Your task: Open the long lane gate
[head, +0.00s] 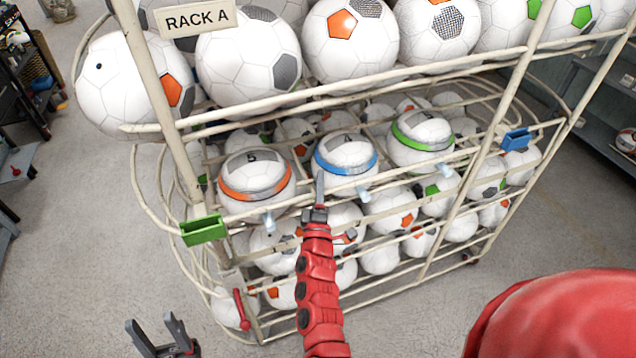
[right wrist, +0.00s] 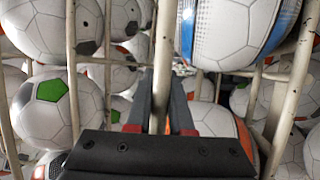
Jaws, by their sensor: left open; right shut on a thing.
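My right gripper (head: 319,190) is at the front of the rack's middle shelf, just below the ball with the blue band (head: 345,158). In the right wrist view its two dark fingers (right wrist: 160,105) are shut on a cream rack bar (right wrist: 161,55) that runs upright between them. A green bracket (head: 204,229) is on the rack's left front corner, and a blue bracket (head: 516,140) is on the right. I cannot tell which part is the long lane gate. My left gripper (head: 163,338) is open and empty at the bottom left, apart from the rack.
Balls with an orange band (head: 255,181) and a green band (head: 421,138) flank the blue one. A red lever (head: 241,308) is low at the left. Grey floor (head: 90,230) is free at left.

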